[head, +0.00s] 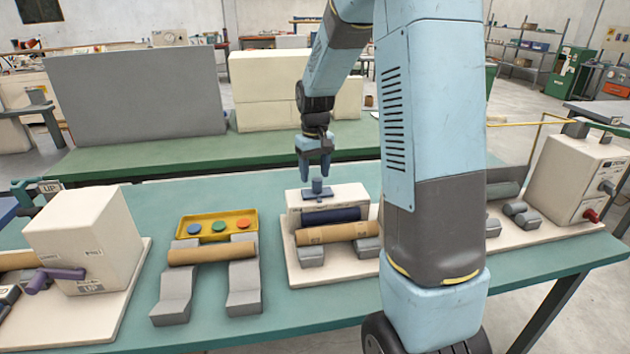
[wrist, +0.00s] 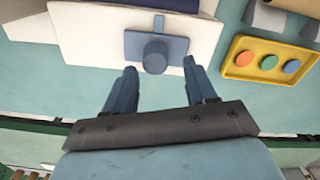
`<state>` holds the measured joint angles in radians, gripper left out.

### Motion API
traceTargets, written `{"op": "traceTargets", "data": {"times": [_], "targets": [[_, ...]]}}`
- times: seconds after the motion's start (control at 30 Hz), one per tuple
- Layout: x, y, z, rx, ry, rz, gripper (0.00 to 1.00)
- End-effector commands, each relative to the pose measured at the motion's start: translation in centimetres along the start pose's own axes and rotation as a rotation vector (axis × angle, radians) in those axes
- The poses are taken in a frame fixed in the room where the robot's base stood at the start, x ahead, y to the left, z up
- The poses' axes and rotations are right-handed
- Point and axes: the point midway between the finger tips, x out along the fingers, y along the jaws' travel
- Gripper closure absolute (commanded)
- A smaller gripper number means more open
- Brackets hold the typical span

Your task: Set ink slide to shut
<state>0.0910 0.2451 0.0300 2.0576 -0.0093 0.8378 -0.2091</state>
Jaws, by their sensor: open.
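A blue slide plate with a round upright knob (head: 317,186) sits on top of the white box (head: 348,195) of the middle unit. I take it for the ink slide; I cannot read its position marks. In the wrist view the knob (wrist: 155,56) stands on its flat blue plate (wrist: 176,52), with a narrow blue tab at one side. My gripper (head: 315,176) points down just above the knob. In the wrist view my gripper (wrist: 159,67) is open, its two blue fingers one on either side of the knob's line, holding nothing.
A dark blue roller and a cardboard tube (head: 325,234) lie in front of the white box. To the left is a yellow tray (head: 242,217) with orange, green and blue buttons. A white box with a purple lever (head: 62,274) stands further left. My arm hides part of the bench.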

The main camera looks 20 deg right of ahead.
Motion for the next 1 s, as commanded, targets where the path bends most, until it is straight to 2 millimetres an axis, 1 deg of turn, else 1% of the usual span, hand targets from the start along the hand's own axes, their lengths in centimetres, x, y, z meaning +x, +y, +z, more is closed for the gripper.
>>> {"op": "traceTargets", "data": {"times": [0.03,0.3,0.5,0.7,1.0], "targets": [[-1.2,0.1,-0.1,0.001,0.006,0.001,0.44],[-6.4,0.0,-0.1,0.001,0.006,0.001,0.44],[-8.9,0.0,-0.1,0.000,0.005,0.001,0.44],[-9.9,0.0,0.0,0.000,0.003,0.000,0.44],[-10.0,0.0,0.0,0.000,0.003,0.000,0.44]]}}
